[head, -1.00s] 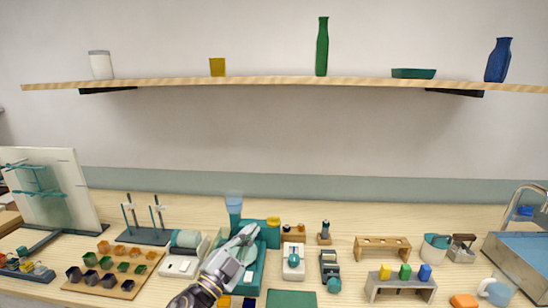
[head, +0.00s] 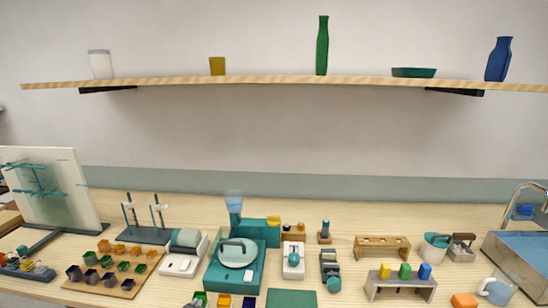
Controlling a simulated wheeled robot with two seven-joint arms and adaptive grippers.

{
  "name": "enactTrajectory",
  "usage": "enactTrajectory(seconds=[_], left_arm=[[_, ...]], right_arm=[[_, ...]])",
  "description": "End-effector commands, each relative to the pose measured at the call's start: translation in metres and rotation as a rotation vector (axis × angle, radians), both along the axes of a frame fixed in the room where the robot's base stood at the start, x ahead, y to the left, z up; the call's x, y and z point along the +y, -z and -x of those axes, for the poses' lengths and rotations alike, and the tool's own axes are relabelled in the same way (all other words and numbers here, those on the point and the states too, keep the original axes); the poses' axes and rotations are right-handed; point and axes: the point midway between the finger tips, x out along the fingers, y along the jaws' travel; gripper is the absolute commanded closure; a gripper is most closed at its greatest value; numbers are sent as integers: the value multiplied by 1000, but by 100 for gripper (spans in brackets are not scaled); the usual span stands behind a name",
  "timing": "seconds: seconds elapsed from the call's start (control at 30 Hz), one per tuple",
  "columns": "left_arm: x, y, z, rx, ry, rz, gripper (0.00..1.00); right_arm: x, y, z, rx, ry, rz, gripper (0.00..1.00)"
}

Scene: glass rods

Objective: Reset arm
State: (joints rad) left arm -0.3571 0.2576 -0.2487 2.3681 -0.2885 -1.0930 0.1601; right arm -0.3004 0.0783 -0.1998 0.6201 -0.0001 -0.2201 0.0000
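Neither of my grippers nor arms shows in the head view. A teal machine with a round white lid (head: 237,253) stands at the lower middle and is now unobstructed. A white pegboard (head: 45,190) with teal pegs stands at the far left. Thin rod-like pieces on it are too small to make out clearly.
A wooden tray (head: 128,287) of colored cups, stands with clamps (head: 150,236), white scales (head: 292,261), a wooden rack (head: 381,245) and a bench with colored blocks (head: 402,286) crowd the counter. A sink (head: 523,262) is at right. A shelf (head: 290,80) with bottles spans the wall.

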Motion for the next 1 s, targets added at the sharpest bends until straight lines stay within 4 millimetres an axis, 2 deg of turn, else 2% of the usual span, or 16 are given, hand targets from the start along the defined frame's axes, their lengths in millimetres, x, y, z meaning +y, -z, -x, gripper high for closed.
enactTrajectory(seconds=[0.2, 0.4, 0.87, 1.0], left_arm=[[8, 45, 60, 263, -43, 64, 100], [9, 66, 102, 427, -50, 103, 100], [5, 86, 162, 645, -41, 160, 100], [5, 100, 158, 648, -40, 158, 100]], right_arm=[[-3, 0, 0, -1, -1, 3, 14], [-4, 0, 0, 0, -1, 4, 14], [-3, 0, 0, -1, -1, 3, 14], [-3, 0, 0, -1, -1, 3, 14]])
